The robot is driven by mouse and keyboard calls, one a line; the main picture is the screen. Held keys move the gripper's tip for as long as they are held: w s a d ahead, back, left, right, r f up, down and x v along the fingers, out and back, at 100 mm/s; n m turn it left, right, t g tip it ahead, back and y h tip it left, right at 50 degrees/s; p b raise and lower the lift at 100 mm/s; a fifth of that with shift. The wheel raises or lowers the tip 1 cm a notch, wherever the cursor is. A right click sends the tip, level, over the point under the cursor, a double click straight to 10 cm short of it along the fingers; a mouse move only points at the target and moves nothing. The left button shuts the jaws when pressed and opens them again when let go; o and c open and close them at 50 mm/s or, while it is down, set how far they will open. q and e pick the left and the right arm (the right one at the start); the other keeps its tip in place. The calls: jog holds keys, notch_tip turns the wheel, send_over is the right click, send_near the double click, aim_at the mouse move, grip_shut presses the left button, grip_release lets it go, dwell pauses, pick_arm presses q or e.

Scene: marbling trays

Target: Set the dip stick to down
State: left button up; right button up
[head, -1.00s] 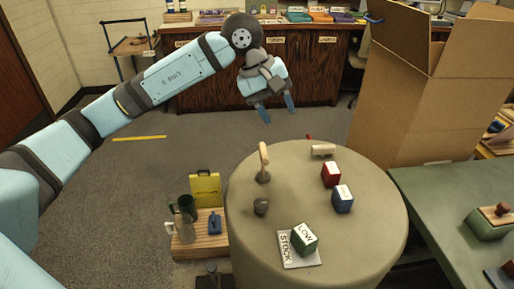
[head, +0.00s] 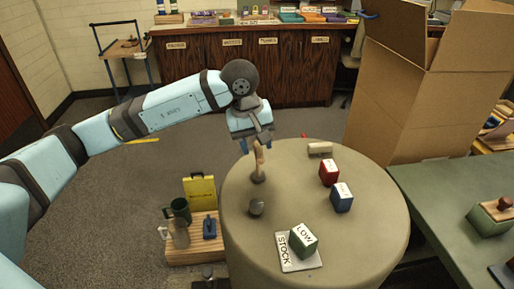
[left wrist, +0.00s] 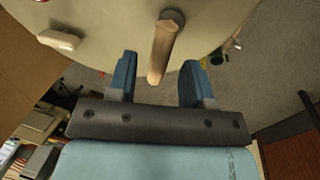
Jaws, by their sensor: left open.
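The dip stick appears to be the pale wooden stick (head: 259,166) standing nearly upright on a small grey base, on the left part of the round table (head: 365,225). My left gripper (head: 256,143) is over its top, open, fingers pointing down. In the left wrist view the wooden stick (left wrist: 162,50) comes in between the two spread blue fingers of the left gripper (left wrist: 159,62), with gaps on both sides. I cannot tell whether anything touches. My right gripper is not in view.
A dark knob (head: 256,207) stands in front of the stick. A large cardboard box (head: 400,105) stands behind right.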

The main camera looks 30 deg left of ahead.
aim_at(255, 151)
pick_arm(q)
jog(key=shift+w+d+f, duration=0.1)
jog(key=shift+f, duration=0.65)
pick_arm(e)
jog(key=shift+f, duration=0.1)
pick_arm(q)
grip_shut()
jog(key=shift+f+b, duration=0.3)
notch_tip(255, 151, down, 3)
jog(key=shift+r+b, duration=0.1)
jog(key=shift+b, duration=1)
jog(key=shift+f+b, duration=0.55)
jog(key=shift+f, duration=0.3)
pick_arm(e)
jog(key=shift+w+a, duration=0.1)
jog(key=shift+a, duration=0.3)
